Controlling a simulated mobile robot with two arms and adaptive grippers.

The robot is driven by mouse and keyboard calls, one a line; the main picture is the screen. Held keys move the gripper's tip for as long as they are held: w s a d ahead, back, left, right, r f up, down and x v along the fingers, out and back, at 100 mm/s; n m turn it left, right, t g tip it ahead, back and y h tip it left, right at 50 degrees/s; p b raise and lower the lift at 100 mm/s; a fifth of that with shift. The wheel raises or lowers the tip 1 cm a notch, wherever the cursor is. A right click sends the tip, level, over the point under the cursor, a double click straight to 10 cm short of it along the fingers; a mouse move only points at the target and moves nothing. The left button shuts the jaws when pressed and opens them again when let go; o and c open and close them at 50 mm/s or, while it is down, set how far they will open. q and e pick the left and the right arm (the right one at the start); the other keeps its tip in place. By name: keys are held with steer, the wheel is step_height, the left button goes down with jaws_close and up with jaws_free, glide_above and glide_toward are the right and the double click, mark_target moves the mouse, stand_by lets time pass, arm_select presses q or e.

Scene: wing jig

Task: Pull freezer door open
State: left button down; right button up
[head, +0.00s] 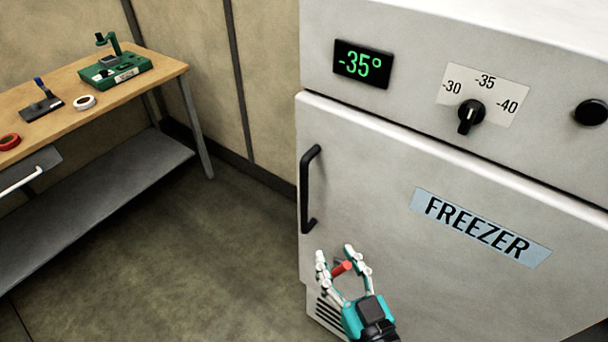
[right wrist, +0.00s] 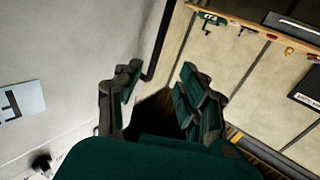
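The freezer door (head: 370,160) is white and looks shut, with its lower right part cut off in the head view. Its black vertical handle (head: 309,190) is on the door's left side. My right gripper (head: 337,251) is in front of the door's lower left, below and a little right of the handle in the picture, and apart from it. Its fingers are spread. A small red piece shows between them; I cannot tell what it is. In the right wrist view the open fingers (right wrist: 160,82) show with a dark bar, likely the handle (right wrist: 162,40), beyond them. My left gripper is out of view.
A wooden workbench (head: 150,72) with a green device (head: 115,68), tape rolls and a grey lower shelf (head: 110,185) stands at the left. The floor (head: 200,250) between bench and freezer is clear. A dial (head: 470,114) and a display (head: 362,64) sit above the door.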

mark_target(306, 192)
steer(key=b+x, duration=0.1)
steer(key=x, duration=0.4)
steer(key=r+b+x, duration=0.1)
steer(key=x, duration=0.5)
steer(key=b+x, duration=0.1)
steer(key=x, duration=0.5)
steer(key=shift+w+a+r+b, duration=0.1)
steer(key=shift+w+r+b, duration=0.05)
steer(key=shift+r+b, duration=0.15)
jaws_close()
steer(key=shift+a+f, duration=0.1)
